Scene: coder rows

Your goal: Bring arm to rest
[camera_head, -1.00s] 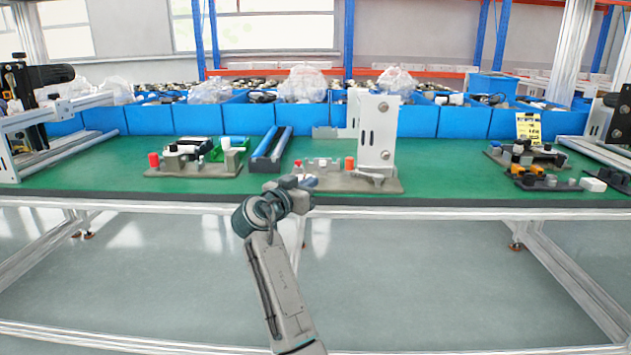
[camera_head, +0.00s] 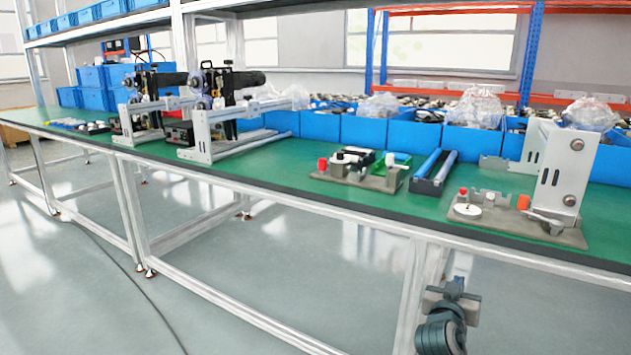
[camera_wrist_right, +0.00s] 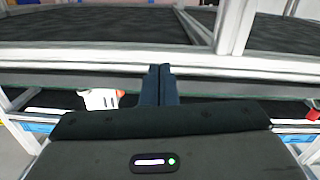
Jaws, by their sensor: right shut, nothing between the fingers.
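My right gripper (camera_head: 455,287) is at the lower right of the head view, in front of the workbench (camera_head: 350,207) and lower in the picture than its front edge. In the right wrist view its two dark fingers (camera_wrist_right: 159,84) are together, with nothing between them. My right arm is mostly cut off by the bottom of the head view. My left gripper is in neither view.
A grey fixture (camera_head: 490,228) with a tall white bracket (camera_head: 562,175) stands on the green bench top. A second fixture (camera_head: 355,170) and a blue-railed block (camera_head: 432,172) stand left of it. Metal bench legs (camera_head: 128,210) and a floor cable (camera_head: 140,290) lie left.

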